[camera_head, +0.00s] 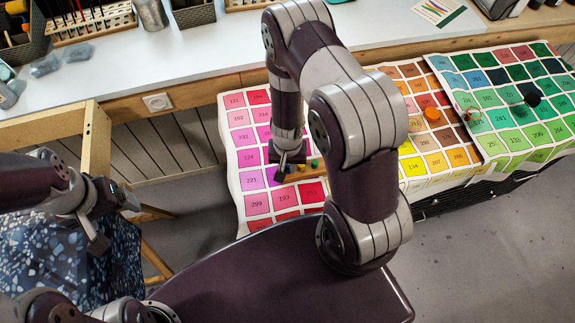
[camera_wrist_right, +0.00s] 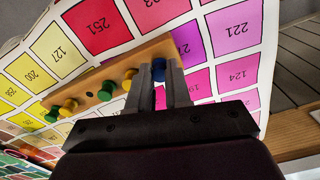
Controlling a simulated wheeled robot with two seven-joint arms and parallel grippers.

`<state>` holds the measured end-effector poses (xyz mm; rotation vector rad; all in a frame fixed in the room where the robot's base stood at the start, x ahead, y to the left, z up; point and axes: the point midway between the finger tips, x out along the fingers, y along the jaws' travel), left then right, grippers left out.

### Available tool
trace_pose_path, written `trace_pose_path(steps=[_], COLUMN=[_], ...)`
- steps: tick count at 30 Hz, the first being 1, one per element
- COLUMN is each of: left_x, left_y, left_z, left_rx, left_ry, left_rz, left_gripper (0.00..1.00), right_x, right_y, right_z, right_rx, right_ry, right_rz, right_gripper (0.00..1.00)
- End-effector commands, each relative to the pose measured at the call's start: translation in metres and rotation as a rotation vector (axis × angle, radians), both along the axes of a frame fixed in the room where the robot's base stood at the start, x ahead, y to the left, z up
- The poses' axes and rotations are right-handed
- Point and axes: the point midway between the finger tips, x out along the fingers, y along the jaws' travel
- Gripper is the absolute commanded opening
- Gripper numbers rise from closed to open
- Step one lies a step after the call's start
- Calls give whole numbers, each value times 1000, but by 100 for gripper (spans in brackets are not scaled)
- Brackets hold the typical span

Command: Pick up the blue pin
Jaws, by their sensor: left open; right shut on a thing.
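The blue pin (camera_wrist_right: 158,67) shows in the right wrist view at one end of a wooden strip (camera_wrist_right: 150,50). My right gripper (camera_wrist_right: 158,75) is shut on it, with a finger on each side. Only the pin's top shows between the fingertips; I cannot tell whether it is still seated in the strip. In the head view my right gripper (camera_head: 281,170) is at the left end of the strip, and the blue pin cannot be made out there. My left gripper (camera_head: 113,222) is open and empty at the left, away from the strip.
Green pins (camera_wrist_right: 105,91) and yellow pins (camera_wrist_right: 129,76) stand along the strip beside the blue one. A numbered colour chart (camera_head: 233,131) lies under it. A white worktop (camera_head: 220,50) runs behind.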

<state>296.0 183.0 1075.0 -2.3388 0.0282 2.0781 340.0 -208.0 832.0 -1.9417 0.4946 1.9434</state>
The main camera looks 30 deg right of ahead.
Motion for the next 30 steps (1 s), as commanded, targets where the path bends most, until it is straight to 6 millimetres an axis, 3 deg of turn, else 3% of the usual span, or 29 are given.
trace_pose_path(steps=[7,10,18,24,30], left_x=[0,0,0,0,0], left_y=[0,0,0,0,0], left_z=[20,26,66,85,87], left_rx=[0,0,0,0,0], left_ry=[0,0,0,0,0], left_rz=[0,0,0,0,0], left_gripper=[84,84,84,84,84], right_x=[1,1,1,1,1], right_y=[-1,-26,-85,-110,-117], right_z=[45,56,96,107,107], right_rx=[0,0,0,1,1], right_ry=[-1,-1,0,0,0], right_rz=[1,-7,-5,-1,1], right_gripper=[0,0,0,0,0])
